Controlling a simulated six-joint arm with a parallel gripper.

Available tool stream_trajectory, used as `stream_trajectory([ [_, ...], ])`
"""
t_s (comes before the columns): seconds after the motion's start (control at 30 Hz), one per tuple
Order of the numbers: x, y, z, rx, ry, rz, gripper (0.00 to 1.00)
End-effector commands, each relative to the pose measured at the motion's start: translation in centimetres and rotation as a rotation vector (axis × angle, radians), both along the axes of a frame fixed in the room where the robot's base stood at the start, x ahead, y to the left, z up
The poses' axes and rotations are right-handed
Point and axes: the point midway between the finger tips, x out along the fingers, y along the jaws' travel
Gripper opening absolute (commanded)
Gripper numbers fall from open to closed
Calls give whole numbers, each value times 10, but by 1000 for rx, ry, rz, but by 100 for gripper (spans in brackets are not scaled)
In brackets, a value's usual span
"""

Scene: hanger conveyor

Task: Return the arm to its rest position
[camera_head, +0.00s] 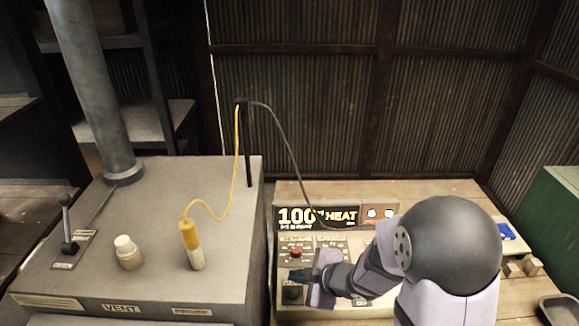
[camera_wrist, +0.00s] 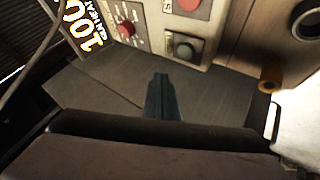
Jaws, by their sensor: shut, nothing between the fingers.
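My arm (camera_head: 440,250) reaches in from the right in the head view, bent low over the control panel (camera_head: 340,243). My gripper (camera_head: 299,276) is at the panel's front left, close to its knobs; I cannot tell whether it touches them. In the wrist view my gripper (camera_wrist: 160,82) is shut and empty, its dark fingers together, pointing toward the panel face. The wrist view shows a dark button (camera_wrist: 184,50) just beyond the fingertips.
Left of the panel stands a grey box (camera_head: 150,235) with a lever (camera_head: 67,225), a cream knob (camera_head: 128,252), and a yellow-and-white probe (camera_head: 191,245) on a cable over a post (camera_head: 246,145). A green box (camera_head: 550,225) stands right. Small blocks (camera_head: 522,266) lie beside my arm.

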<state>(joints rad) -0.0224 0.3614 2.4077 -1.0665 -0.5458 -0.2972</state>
Motion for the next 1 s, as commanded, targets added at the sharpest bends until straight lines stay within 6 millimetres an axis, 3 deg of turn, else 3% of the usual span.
stream_trajectory([
  [0.17,-6,-35,-23,-88,107,-140,0],
  [0.27,-18,-70,-41,-154,212,-309,0],
  [0.37,-46,-109,-59,-221,355,-523,0],
  [0.53,-123,-154,-69,-307,630,-905,0],
  [0.63,-172,-160,-57,-314,790,-1115,0],
  [0.77,-219,-142,-31,-248,967,-1321,0],
  [0.83,-226,-129,-18,-174,1008,-1378,0],
  [1.0,-211,-121,5,-48,939,-1400,0],
])
